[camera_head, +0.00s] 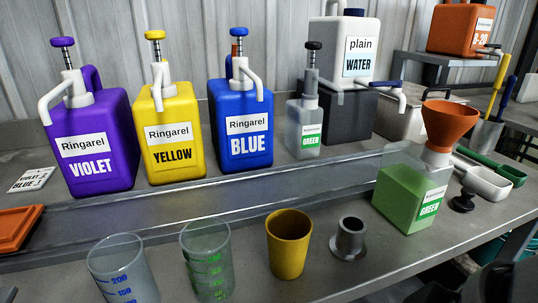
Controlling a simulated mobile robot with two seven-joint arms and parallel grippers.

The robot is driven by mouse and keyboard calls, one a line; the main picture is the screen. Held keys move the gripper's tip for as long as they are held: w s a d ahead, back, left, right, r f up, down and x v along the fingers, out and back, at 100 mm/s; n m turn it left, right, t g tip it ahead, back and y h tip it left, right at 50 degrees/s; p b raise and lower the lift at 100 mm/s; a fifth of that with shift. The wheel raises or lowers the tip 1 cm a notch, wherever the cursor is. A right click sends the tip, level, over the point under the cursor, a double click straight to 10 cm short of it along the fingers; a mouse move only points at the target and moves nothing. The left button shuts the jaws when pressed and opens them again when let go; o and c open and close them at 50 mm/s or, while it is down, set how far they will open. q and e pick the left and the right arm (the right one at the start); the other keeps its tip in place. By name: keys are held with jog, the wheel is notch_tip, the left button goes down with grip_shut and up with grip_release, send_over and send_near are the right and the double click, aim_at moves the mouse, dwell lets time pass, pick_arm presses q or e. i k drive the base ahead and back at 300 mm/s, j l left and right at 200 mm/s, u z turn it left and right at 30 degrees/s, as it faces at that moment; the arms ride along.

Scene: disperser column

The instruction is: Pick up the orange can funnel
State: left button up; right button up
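The orange can funnel (450,121) stands upright with its wide mouth up. It sits on the top of a clear square bottle of green liquid (407,192) labelled GREEN, on the right part of the bench. The funnel's lower end is hidden at the bottle's neck. Neither of my grippers can be made out. A dark shape fills the bottom right corner, and I cannot tell what it is.
Violet (90,140), yellow (169,130) and blue (241,125) pump jugs stand behind. Two clear beakers, a yellow cup (289,243) and a grey flanged piece (349,238) line the front. A black knob (463,200) and white scoop (484,182) lie right of the bottle.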

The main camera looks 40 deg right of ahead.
aim_at(445, 122)
jog(key=l+z, duration=0.1)
jog(key=z, duration=0.3)
jog(key=l+z, duration=0.15)
jog(key=z, duration=0.2)
jog(key=l+z, duration=0.15)
jog(key=z, duration=0.25)
jog(key=l+z, duration=0.1)
jog(key=z, duration=0.3)
